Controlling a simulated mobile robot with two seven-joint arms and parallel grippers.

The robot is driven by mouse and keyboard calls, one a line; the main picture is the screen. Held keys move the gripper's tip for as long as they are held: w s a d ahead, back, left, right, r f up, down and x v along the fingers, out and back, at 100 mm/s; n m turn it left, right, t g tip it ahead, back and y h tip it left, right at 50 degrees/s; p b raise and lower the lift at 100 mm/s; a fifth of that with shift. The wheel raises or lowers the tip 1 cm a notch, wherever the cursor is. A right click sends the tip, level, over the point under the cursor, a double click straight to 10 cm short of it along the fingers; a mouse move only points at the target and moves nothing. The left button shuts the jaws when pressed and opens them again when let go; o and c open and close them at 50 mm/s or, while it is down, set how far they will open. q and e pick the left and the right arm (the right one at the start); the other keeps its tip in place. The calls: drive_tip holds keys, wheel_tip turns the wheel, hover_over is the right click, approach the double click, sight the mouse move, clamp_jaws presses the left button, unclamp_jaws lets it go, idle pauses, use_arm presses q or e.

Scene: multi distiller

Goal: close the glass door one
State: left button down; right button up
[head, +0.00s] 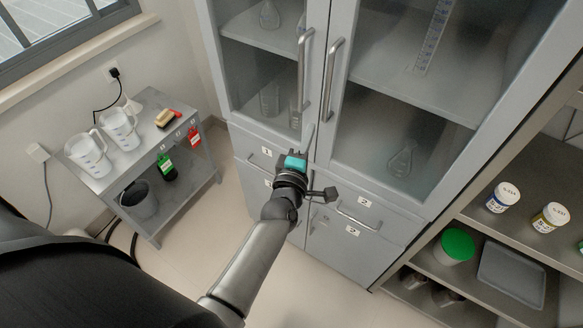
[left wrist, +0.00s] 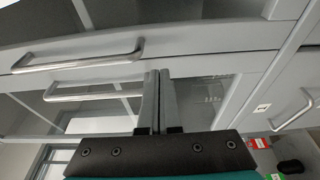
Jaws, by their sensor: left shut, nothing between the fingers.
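A tall grey cabinet has two glass doors side by side in the head view. The left glass door (head: 262,85) has a vertical bar handle (head: 301,78) near the middle seam. The right glass door (head: 375,120) has a similar handle (head: 333,80). Both doors look shut or nearly shut; I cannot tell whether one stands slightly ajar, nor which is door one. My left gripper (head: 310,137) is shut and empty, its fingers near the lower inner corner of the left door. In the left wrist view its fingers (left wrist: 160,90) point toward the doors and two handles; contact is unclear. My right gripper is not in view.
Drawers with handles (head: 358,218) lie below the doors. A grey side table (head: 150,100) with jugs (head: 88,155) stands at the left. An open shelf (head: 480,225) with jars and a tray (head: 512,275) is at the right. Floor shows between table and cabinet.

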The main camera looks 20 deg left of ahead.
use_arm(q)
drive_tip(key=s, duration=1.1)
drive_tip(key=shift+d+f, duration=0.15)
drive_tip(key=shift+d, duration=0.2)
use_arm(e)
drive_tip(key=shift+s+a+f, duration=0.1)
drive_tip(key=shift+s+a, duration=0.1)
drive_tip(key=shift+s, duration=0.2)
